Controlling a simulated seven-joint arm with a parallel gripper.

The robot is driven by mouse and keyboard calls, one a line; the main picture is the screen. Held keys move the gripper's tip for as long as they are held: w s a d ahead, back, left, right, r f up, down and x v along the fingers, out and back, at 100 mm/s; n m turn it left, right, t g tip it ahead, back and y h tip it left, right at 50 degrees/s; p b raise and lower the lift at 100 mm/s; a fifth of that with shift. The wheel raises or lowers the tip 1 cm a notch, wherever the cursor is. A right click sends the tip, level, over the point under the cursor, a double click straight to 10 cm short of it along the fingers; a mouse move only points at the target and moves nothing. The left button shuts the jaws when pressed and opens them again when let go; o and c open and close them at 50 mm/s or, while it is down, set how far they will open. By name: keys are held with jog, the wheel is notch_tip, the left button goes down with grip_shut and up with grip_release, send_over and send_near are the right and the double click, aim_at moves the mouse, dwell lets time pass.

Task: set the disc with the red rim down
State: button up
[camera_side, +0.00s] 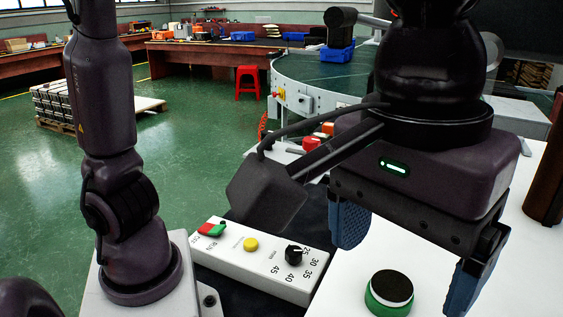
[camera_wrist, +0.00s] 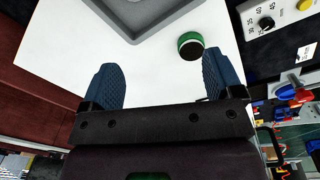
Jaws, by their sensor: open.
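A short round disc with a black top and a green rim (camera_side: 389,297) lies flat on the white table, in front of and below my gripper (camera_side: 408,255) in the side view. The green-rimmed disc also shows in the wrist view (camera_wrist: 190,46), near the tip of the right finger. My gripper (camera_wrist: 162,68) is open, its two blue fingers wide apart with nothing between them. I cannot make out a disc with a red rim in either view.
A grey tray (camera_wrist: 158,28) stands on the white table (camera_wrist: 75,45) at the top of the wrist view. A white control box (camera_side: 262,262) with red, green and yellow buttons and a black dial stands left of my gripper. The curved conveyor (camera_side: 325,72) is behind.

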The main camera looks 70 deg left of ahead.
jog(key=w+a+r+m+t, duration=0.1)
jog(key=w+a+t, duration=0.1)
jog(key=a, duration=1)
jog(key=s+a+f+m+t, duration=0.1)
jog(key=s+a+f, duration=0.1)
jog(key=a, duration=0.5)
jog(key=s+a+f+m+t, duration=0.2)
jog(key=s+a, duration=0.1)
jog(key=a, duration=0.5)
jog(key=shift+s+y, duration=0.25)
jog(key=shift+y, duration=0.05)
